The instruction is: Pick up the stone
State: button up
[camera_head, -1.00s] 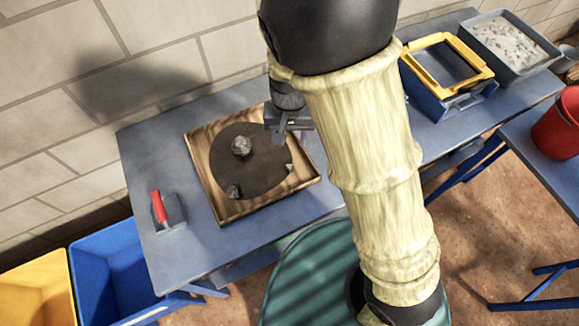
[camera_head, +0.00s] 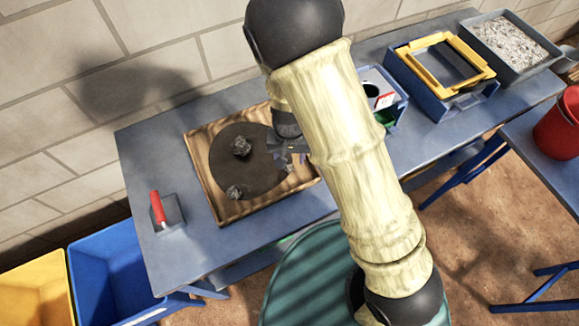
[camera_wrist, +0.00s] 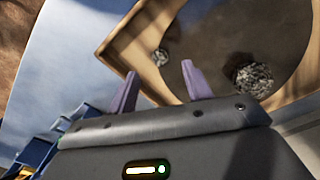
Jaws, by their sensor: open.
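A dark grey stone (camera_head: 241,146) lies on the round dark mat (camera_head: 262,181) inside a shallow wooden tray (camera_head: 205,180). A smaller stone (camera_head: 234,192) lies near the tray's front left side. My gripper (camera_head: 293,157) is over the tray's right part, to the right of both stones. In the wrist view, my gripper (camera_wrist: 160,72) has its two purple fingers apart with nothing between them. A larger stone (camera_wrist: 253,78) shows to their right, and a smaller one (camera_wrist: 161,57) shows beyond the fingertips, near the tray's wooden rim.
A red-handled tool (camera_head: 160,212) lies on the blue table (camera_head: 150,255) left of the tray. A yellow-framed blue box (camera_head: 440,68) and a grey bin of rubble (camera_head: 510,45) stand at the right. A red bucket (camera_head: 560,130) is on another table.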

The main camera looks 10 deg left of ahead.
aim_at(290, 166)
notch_tip(290, 166, down, 5)
jog(key=shift+f, duration=0.1)
dwell(0.6)
jog(key=c, duration=1)
